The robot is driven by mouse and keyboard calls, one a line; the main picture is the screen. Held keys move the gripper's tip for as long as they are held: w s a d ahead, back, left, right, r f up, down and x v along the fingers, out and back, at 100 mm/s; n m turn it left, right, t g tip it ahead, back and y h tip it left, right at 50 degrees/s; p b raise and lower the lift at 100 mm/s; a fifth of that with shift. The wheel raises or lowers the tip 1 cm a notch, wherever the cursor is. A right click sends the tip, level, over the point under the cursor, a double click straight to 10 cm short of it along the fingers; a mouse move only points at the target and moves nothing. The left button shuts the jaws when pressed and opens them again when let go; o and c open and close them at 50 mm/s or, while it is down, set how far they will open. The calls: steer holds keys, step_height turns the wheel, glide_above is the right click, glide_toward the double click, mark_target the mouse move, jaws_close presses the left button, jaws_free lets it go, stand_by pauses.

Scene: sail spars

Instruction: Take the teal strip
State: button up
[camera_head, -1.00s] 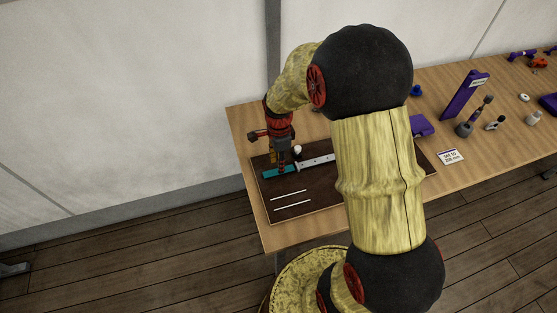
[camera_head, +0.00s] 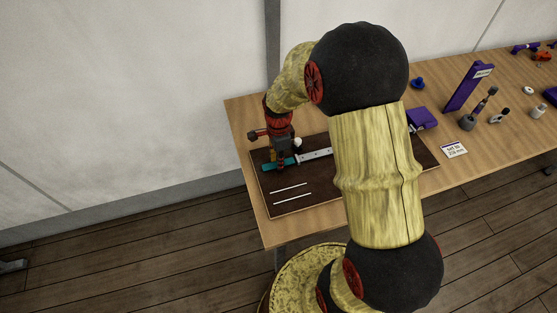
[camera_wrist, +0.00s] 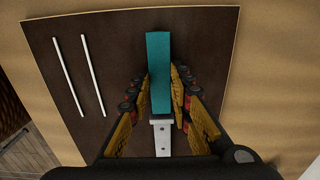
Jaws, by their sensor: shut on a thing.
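The teal strip (camera_wrist: 158,58) lies between my gripper's fingers in the wrist view, over the dark brown board. In the head view the teal strip (camera_head: 271,167) shows at the left part of the board. My gripper (camera_wrist: 162,95) is shut on the strip, with a yellow-padded finger on each side of it; it also shows in the head view (camera_head: 281,163). A pale metal bar (camera_wrist: 161,135) runs on from the strip's near end; in the head view the bar (camera_head: 316,154) extends right until my arm hides it.
The dark board (camera_head: 300,207) lies on the wooden table (camera_head: 242,124). Two thin white rods (camera_head: 291,193) lie at its front. To the right are a purple upright stand (camera_head: 467,87), a label card (camera_head: 454,150) and several small items. My arm hides the board's middle.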

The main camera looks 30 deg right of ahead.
steer(key=shift+r+p, duration=1.75)
steer(key=shift+r, duration=0.75)
steer(key=shift+f, duration=0.1)
